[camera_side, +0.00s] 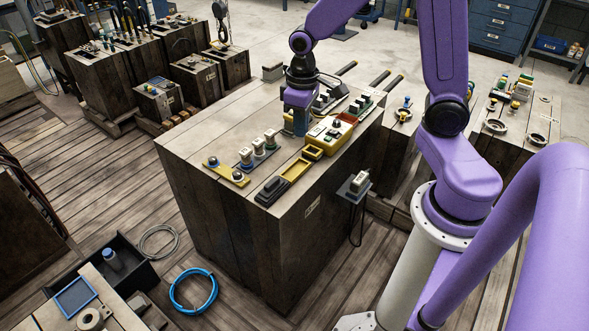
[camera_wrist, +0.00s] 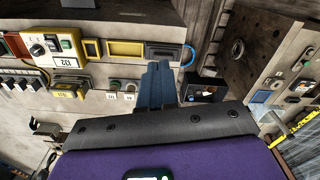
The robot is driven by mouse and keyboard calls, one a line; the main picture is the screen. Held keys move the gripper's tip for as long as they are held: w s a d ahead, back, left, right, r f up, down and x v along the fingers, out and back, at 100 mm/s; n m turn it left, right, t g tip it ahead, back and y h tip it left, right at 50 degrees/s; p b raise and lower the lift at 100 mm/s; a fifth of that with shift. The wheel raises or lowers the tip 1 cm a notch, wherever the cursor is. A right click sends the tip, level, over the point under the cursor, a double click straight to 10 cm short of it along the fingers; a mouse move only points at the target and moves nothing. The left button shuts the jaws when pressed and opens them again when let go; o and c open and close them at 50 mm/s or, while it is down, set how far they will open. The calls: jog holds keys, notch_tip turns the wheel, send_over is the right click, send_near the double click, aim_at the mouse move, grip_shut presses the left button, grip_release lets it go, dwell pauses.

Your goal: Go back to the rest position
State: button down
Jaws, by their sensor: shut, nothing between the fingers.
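My gripper (camera_side: 301,130) hangs pointing down over the top of the large wooden block (camera_side: 190,140). Its blue-grey fingers are together with nothing between them. In the side view they are just left of a yellow box with a dial and a white label (camera_side: 329,133); I cannot tell how high the tips are above the top. In the wrist view the shut fingers (camera_wrist: 158,82) reach up from the dark gripper body, overlapping the area by the dark tray (camera_wrist: 167,54). The yellow box (camera_wrist: 55,47) shows at upper left there.
Yellow trays (camera_side: 295,169), small grey cylinders (camera_side: 258,148) and a yellow plate with knobs (camera_side: 226,171) stand near the gripper. A bracket (camera_side: 355,187) juts from the block's side. The block's left top is mostly bare. More laden blocks (camera_side: 100,85) stand behind left.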

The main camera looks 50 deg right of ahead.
jog(key=s+a+r+n, duration=0.2)
jog(key=s+a+n, duration=0.1)
jog(key=s, duration=0.7)
jog(key=s+a+r+n, duration=0.3)
jog(key=s+n, duration=0.3)
jog(key=s, duration=0.4)
jog(key=shift+s+a+r+n, duration=0.15)
jog(key=shift+s+r+n, duration=0.15)
dwell(1.0)
